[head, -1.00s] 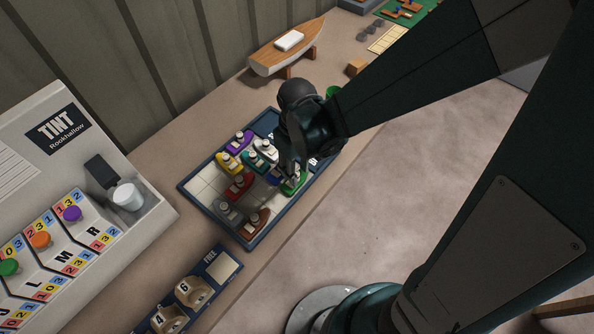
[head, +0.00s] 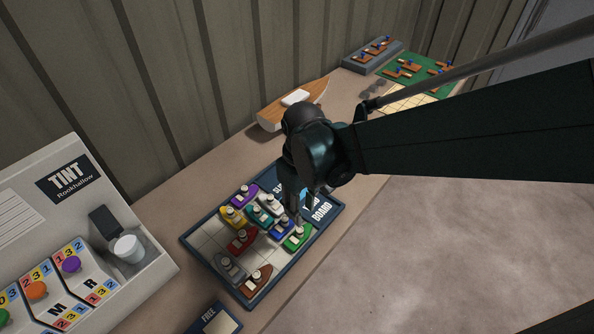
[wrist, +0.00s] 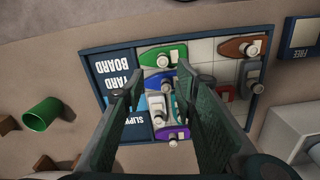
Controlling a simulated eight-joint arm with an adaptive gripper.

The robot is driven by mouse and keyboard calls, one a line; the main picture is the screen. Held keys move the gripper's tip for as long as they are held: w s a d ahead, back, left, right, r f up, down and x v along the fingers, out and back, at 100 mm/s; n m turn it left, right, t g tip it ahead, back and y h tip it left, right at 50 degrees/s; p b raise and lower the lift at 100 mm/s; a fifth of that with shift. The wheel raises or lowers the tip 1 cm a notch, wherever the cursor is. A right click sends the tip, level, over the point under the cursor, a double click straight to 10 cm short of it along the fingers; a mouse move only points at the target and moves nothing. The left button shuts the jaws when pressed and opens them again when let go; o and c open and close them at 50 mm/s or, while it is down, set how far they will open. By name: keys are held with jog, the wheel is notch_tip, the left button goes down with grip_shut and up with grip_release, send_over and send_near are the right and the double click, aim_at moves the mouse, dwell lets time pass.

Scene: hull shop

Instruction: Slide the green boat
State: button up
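The green boat (head: 298,236) sits on the board (head: 206,262) near its front right edge in the head view. It has a white cabin and a dark funnel. The boat also shows at the top of the wrist view (wrist: 163,54). My gripper (head: 304,212) is above the right part of the board, close to the green boat and the blue boat (head: 281,227). In the wrist view my gripper (wrist: 160,72) is open, its two fingers apart. The fingertips are near the green boat. I cannot tell if they touch it.
Other boats crowd the board: red (head: 241,240), teal (head: 259,216), yellow (head: 233,215), purple (head: 244,194), brown (head: 255,280), and grey ones. Some tiles at left are bare.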

jog(key=shift+r, duration=0.6)
dwell(0.3)
jog(key=s+d+r+m+t, duration=0.2)
jog(key=d+r+m+t, duration=0.1)
jog(key=d+r, duration=0.3)
jog(key=s+d+r+m+t, duration=0.3)
jog(key=d+r, duration=0.3)
jog(key=d, duration=0.4)
jog(key=shift+s+d+r+m+t, duration=0.2)
jog(key=shift+s+r+m+t, duration=0.15)
jog(key=shift+m+t, duration=0.25)
